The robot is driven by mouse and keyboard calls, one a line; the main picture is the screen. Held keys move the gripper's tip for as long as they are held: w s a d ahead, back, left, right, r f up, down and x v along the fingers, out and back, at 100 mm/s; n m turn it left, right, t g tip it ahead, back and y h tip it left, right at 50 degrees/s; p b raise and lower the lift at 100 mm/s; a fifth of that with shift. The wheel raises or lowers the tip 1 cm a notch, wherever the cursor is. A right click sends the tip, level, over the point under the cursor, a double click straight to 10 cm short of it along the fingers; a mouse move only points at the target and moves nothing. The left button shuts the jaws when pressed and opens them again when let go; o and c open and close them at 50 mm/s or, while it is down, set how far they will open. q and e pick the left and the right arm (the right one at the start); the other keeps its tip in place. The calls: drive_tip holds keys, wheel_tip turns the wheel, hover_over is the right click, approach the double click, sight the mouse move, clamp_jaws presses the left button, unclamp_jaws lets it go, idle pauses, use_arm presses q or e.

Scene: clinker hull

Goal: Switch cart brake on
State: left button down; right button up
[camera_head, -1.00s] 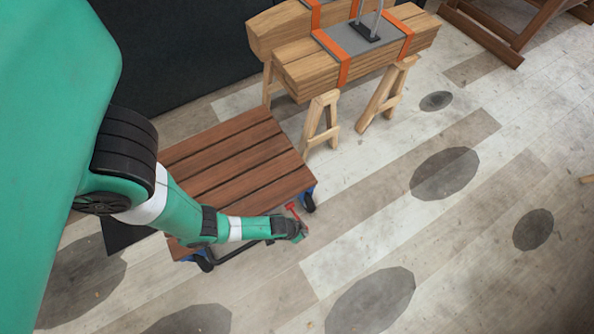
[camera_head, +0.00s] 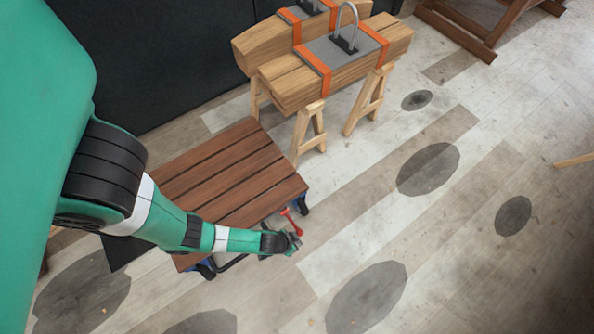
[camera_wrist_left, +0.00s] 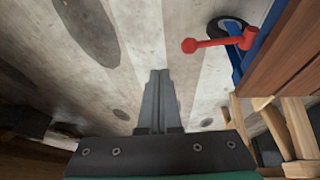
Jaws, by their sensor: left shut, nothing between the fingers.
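The cart (camera_head: 222,172) is a low platform of brown wooden slats with blue-framed wheels. A red brake lever (camera_head: 291,222) sticks out at its near right side. In the left wrist view the lever (camera_wrist_left: 218,42) has a round knob at its free end and meets the blue frame beside a dark wheel (camera_wrist_left: 229,24). My left gripper (camera_head: 294,241) is at the lever's lower end in the head view. In the left wrist view the gripper (camera_wrist_left: 159,74) is shut and empty, with the lever to its upper right and a visible gap between. My right gripper is not in view.
Timber beams (camera_head: 340,65) with orange straps rest on wooden sawhorses (camera_head: 308,130) behind the cart. A black wall (camera_head: 150,50) stands at the back left. The plank floor (camera_head: 350,225) right of the cart is open, with dark round patches.

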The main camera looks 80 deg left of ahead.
use_arm(q)
drive_tip(key=d+r, duration=0.2)
drive_tip(key=r+p, duration=0.1)
drive_tip(key=shift+s+d, duration=0.25)
drive_tip(key=shift+d, duration=0.15)
